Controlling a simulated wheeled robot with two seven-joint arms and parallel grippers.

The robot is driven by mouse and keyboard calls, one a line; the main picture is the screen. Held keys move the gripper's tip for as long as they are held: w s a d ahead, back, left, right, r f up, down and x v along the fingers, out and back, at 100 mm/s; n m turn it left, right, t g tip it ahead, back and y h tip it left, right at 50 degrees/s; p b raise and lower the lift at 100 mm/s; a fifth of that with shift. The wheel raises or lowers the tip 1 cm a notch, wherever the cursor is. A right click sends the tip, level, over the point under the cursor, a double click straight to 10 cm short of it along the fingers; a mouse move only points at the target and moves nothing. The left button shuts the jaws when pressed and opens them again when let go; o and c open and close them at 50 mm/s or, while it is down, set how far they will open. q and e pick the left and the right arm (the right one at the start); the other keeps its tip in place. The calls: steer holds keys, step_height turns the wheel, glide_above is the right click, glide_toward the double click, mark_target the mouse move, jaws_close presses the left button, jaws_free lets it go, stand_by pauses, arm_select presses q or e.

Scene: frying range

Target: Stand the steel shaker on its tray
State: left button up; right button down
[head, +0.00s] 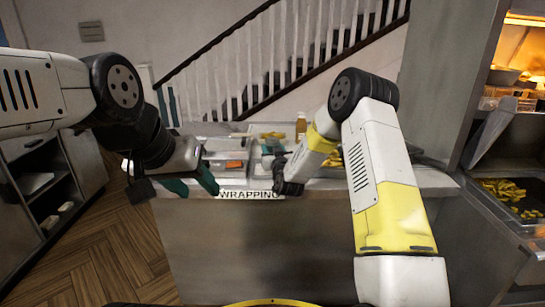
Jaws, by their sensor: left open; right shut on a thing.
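My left gripper (191,183) is open, with its two teal fingers apart over the front left edge of the counter (405,182). No object shows between them. My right gripper (284,178) is low at the front of the counter, just right of the "WRAPPING" label. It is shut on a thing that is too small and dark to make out. I cannot pick out the steel shaker for certain, and its tray cannot be told from the other trays on the counter.
Metal trays (225,154) with an orange item (234,164) lie between my grippers. Yellow food (272,135) and an amber bottle (301,125) stand further back. A frying station with yellow food (503,190) is at right. Open shelves (45,190) are at left.

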steer(key=shift+f, duration=1.65)
steer(key=shift+f, duration=0.1)
steer(key=c, duration=0.7)
jaws_free()
